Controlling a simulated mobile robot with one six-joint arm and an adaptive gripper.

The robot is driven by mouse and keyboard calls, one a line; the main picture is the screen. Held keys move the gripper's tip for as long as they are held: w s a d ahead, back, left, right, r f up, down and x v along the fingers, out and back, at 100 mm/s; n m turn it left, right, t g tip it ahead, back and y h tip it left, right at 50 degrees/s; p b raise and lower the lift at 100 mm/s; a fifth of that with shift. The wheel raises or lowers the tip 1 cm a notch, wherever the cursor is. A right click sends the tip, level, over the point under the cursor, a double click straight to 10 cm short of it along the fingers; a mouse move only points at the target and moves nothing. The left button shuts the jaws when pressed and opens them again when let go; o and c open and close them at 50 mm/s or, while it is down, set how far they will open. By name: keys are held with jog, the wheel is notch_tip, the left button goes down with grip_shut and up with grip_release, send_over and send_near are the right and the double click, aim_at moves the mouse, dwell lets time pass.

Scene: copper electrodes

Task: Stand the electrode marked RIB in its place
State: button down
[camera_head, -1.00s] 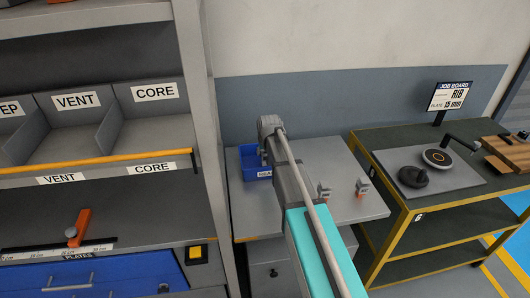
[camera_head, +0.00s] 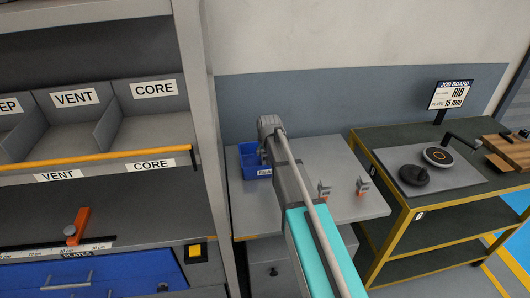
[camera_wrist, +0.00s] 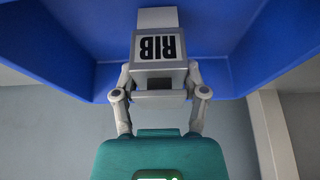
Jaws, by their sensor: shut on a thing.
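In the wrist view my gripper (camera_wrist: 158,92) is shut on the electrode marked RIB (camera_wrist: 158,48), with a finger on each side. The electrode is a pale grey block with a white label, its letters upside down in this picture. It is at the blue bin (camera_wrist: 75,50), whose walls rise around it; I cannot tell whether it touches the bin. In the head view the blue bin (camera_head: 247,164) stands on the grey bench, partly behind my arm. My gripper and the electrode are hidden there.
A job board (camera_head: 451,95) reads RIB, plate 15 mm. Two small orange-and-grey fixtures (camera_head: 362,187) stand on the bench (camera_head: 335,158). Shelves with VENT and CORE compartments (camera_head: 150,125) are at left.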

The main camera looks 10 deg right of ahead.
jog(key=shift+c, duration=0.2)
grip_release()
jog(key=shift+r, duration=0.1)
notch_tip(320, 180, up, 8)
jog(key=p, duration=0.8)
jog(key=shift+r+p, duration=0.2)
jog(key=shift+p, duration=0.1)
jog(key=shift+s, duration=0.1)
dwell(0.5)
jog(key=s+d+f+g, duration=0.1)
jog(key=s+g, duration=0.3)
jog(key=s, duration=2.5)
jog(key=shift+s+f, duration=0.2)
jog(key=shift+s, duration=0.05)
